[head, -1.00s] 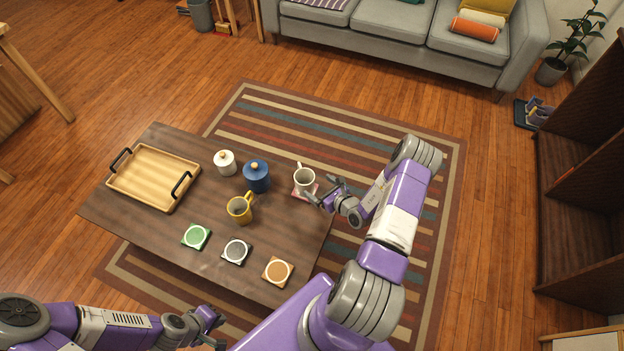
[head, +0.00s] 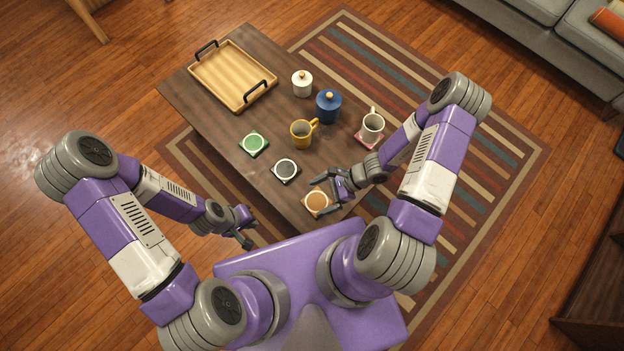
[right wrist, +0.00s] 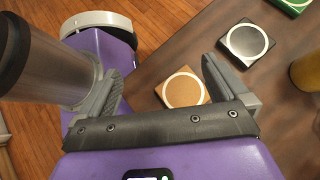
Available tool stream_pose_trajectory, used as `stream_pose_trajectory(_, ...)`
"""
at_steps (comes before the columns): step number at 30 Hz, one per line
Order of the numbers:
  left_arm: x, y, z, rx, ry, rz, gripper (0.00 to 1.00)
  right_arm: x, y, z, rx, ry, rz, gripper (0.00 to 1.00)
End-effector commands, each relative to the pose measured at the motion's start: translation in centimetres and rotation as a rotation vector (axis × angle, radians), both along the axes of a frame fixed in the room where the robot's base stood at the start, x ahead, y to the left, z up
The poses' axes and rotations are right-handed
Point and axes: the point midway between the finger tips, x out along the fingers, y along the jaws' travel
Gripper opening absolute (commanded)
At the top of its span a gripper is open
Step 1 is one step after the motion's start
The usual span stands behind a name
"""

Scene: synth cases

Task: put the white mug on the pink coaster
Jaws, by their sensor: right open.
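The white mug (head: 373,122) stands upright on the pink coaster (head: 364,141), whose edges show around the mug's base. Its handle points to the back. My right gripper (head: 327,195) is open and empty over the table's near corner, by the orange coaster and apart from the mug. In the right wrist view the open fingers (right wrist: 165,85) show with nothing held between them; mug and pink coaster are out of that view. My left gripper (head: 246,228) is open and empty, off the table's near edge.
The table (head: 225,125) also holds a yellow mug (head: 303,134), a blue jar (head: 328,108), a white jar (head: 302,86) and a wooden tray (head: 230,75). Green (head: 253,143), black (head: 285,170) and orange (head: 317,202) coasters lie bare along the near side.

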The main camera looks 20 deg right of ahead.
Motion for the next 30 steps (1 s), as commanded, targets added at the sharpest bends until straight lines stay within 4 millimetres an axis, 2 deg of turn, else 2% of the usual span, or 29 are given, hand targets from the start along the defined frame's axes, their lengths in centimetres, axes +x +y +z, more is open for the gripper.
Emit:
stream_pose_trajectory(3,0.0,0.0,0.0,0.0,0.0,0.0,0.0,-2.9,1.0,-0.2,-0.104,-0.054,0.274,1.0)
stream_pose_trajectory(7,0.0,0.0,0.0,0.0,0.0,0.0,0.0,-4.7,0.9,-0.5,-0.224,-0.16,0.549,1.0)
stream_pose_trajectory(10,0.0,0.0,0.0,0.0,0.0,0.0,0.0,-4.9,0.8,-0.6,-0.31,-0.275,0.74,1.0)
stream_pose_trajectory(15,0.0,0.0,0.0,0.0,0.0,0.0,0.0,-3.7,1.4,-0.2,-0.427,-0.521,1.005,1.0)
stream_pose_trajectory(22,0.0,0.0,0.0,0.0,0.0,0.0,0.0,-1.9,3.2,1.0,-0.488,-0.775,1.176,1.0)
stream_pose_trajectory(30,0.0,0.0,0.0,0.0,0.0,0.0,0.0,-1.5,3.6,1.3,-0.495,-0.826,1.201,1.0)
